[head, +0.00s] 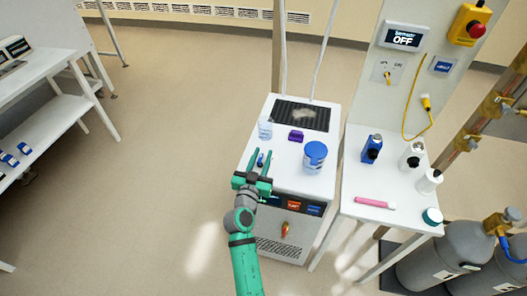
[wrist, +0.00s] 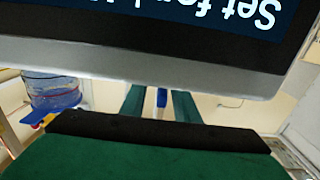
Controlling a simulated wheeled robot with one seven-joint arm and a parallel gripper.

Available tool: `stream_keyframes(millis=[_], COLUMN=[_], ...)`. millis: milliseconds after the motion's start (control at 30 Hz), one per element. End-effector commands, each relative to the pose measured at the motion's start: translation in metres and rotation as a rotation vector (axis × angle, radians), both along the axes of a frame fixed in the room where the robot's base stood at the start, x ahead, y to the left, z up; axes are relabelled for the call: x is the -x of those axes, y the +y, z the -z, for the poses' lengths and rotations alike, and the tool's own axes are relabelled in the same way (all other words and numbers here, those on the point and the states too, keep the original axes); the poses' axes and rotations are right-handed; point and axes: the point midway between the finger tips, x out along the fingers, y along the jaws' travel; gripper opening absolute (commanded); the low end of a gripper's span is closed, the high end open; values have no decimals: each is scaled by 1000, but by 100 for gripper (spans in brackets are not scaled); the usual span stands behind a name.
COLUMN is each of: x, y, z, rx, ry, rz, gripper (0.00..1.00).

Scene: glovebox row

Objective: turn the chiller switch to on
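The white chiller-like cabinet (head: 262,185) stands at the middle of the head view, with a dark vented top. Its front has a dark strip with small coloured labels (head: 293,206) and, below it, a small orange-red handle (head: 285,229), which looks like the switch; its setting is too small to read. My gripper (head: 259,161) is open at the cabinet's front left top edge. In the wrist view its two green fingers (wrist: 158,103) stand apart, with a blue and white thing visible between them; I cannot tell whether they touch it. The switch is not seen there.
A blue-lidded jar (head: 315,157), a purple block (head: 296,136) and a clear beaker (head: 265,128) stand on the cabinet. A side table (head: 385,185) with bottles is at right, beside gas cylinders (head: 432,268). A wall display (head: 403,37) reads "OFF".

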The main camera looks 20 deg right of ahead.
Motion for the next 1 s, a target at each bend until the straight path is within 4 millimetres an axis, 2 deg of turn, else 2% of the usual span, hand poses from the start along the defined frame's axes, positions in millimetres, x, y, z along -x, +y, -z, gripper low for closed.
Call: stream_keyframes(millis=[200, 567, 667, 700, 1000], x=[-18, -21, -21, -21, -21], y=[-10, -13, -13, -13, -12], z=[0, 0, 0, 0, 0], rx=[-1, 0, 0, 0, 1], ry=[-1, 0, 0, 0, -1], rz=[-2, -2, -2, -2, 11], gripper=[28, 28, 4, 0, 0])
